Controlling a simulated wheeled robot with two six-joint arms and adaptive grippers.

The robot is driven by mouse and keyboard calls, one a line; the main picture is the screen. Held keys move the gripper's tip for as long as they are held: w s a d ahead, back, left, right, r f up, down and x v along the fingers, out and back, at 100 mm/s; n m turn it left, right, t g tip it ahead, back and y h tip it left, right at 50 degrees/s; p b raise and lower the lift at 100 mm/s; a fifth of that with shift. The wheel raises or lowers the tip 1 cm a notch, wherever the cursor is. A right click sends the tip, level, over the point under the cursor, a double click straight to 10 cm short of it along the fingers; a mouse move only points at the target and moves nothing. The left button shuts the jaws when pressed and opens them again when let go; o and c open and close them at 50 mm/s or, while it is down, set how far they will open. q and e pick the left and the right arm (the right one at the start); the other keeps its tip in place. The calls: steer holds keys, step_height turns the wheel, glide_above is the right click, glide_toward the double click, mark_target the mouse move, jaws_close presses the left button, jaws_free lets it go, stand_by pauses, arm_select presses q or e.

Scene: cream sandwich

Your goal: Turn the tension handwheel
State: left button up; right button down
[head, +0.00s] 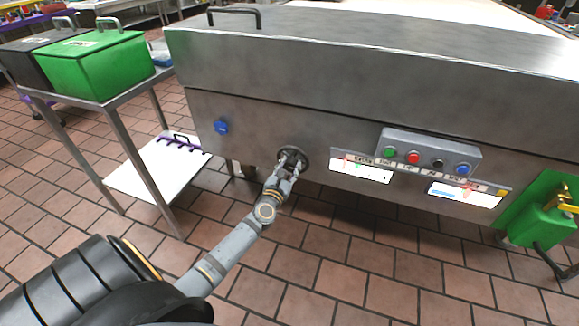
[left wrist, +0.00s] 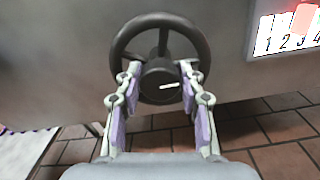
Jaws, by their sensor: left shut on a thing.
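The tension handwheel (left wrist: 199,41) is a dark round wheel with spokes and a hub bearing a white mark. It sits on the front panel of the steel machine (head: 340,65). In the head view the handwheel (head: 304,157) is partly covered by my gripper. My left gripper (head: 291,163) is at the wheel. In the left wrist view its two fingers (left wrist: 161,80) lie on either side of the hub, over the lower part of the wheel, and it is shut on the wheel. My right gripper is not in view.
A control box with several coloured buttons (head: 428,151) and white labels (head: 362,171) are right of the wheel. A blue knob (head: 221,127) is to the left. A steel cart (head: 115,125) holds a green bin (head: 95,67). A green unit (head: 535,215) stands right. Tiled floor is open below.

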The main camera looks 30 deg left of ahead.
arm_select(q)
steer(key=shift+r, duration=0.1)
steer(key=shift+c, duration=1.2)
steer(key=shift+m, duration=0.3)
